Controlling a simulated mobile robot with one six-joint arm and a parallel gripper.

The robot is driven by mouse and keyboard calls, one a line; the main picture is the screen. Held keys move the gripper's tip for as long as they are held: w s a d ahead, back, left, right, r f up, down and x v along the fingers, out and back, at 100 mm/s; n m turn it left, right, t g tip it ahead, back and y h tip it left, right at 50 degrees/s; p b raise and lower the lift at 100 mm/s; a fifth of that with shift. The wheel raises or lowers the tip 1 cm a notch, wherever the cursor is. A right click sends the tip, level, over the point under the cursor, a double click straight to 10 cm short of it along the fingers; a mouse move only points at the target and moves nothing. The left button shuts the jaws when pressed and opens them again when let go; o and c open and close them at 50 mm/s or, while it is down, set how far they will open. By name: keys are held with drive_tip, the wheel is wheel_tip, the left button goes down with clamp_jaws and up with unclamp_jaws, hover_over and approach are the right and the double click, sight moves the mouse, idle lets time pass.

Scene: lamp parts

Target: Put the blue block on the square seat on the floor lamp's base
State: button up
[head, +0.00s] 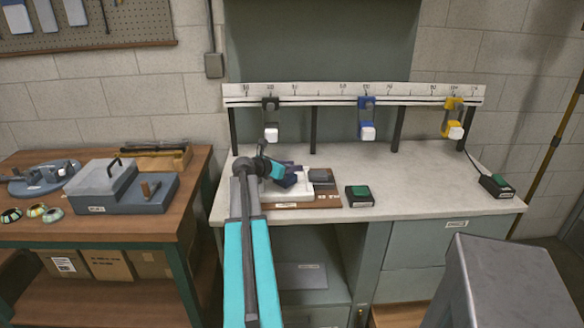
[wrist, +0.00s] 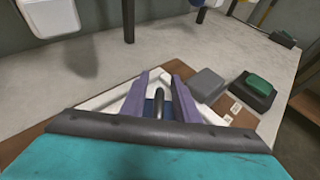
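My gripper (head: 285,176) is low over a white tray-like frame (head: 318,188) on the workbench. In the wrist view my gripper (wrist: 160,82) has two purple fingers spread around a dark blue piece (wrist: 150,108) with a dark upright post in its middle. Whether the fingers touch this piece cannot be told, nor whether it is the blue block. The white frame (wrist: 108,98) shows on both sides of the fingers. A grey block (wrist: 207,83) sits just right of the fingers on a brown board (wrist: 243,118). I cannot make out a floor lamp base or square seat.
A black box with a green top (head: 359,195) stands right of the board, and another (head: 496,185) at the bench's right end. A scale rail (head: 415,96) with black, blue and yellow hanging clamps spans the back. The bench middle (head: 425,175) is clear. A grey cabinet (head: 505,290) stands front right.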

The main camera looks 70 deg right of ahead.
drive_tip(key=shift+r, duration=0.1)
drive_tip(key=b+v, duration=0.1)
drive_tip(key=v, duration=1.1)
drive_tip(key=shift+o, duration=0.4)
drive_tip(key=shift+a+b, duration=0.1)
drive_tip(key=shift+b, duration=0.3)
drive_tip(key=shift+a+t+b, duration=0.25)
drive_tip(key=shift+t+b, duration=0.05)
drive_tip(key=shift+b, duration=0.55)
drive_tip(key=shift+a+f+m+b, duration=0.25)
drive_tip(key=shift+a+m+b, duration=0.15)
drive_tip(key=shift+b, duration=0.65)
drive_tip(key=shift+w+a+r+m+t+b, duration=0.2)
drive_tip(key=shift+a+r+m+t+b, duration=0.15)
drive_tip(key=shift+b, duration=0.4)
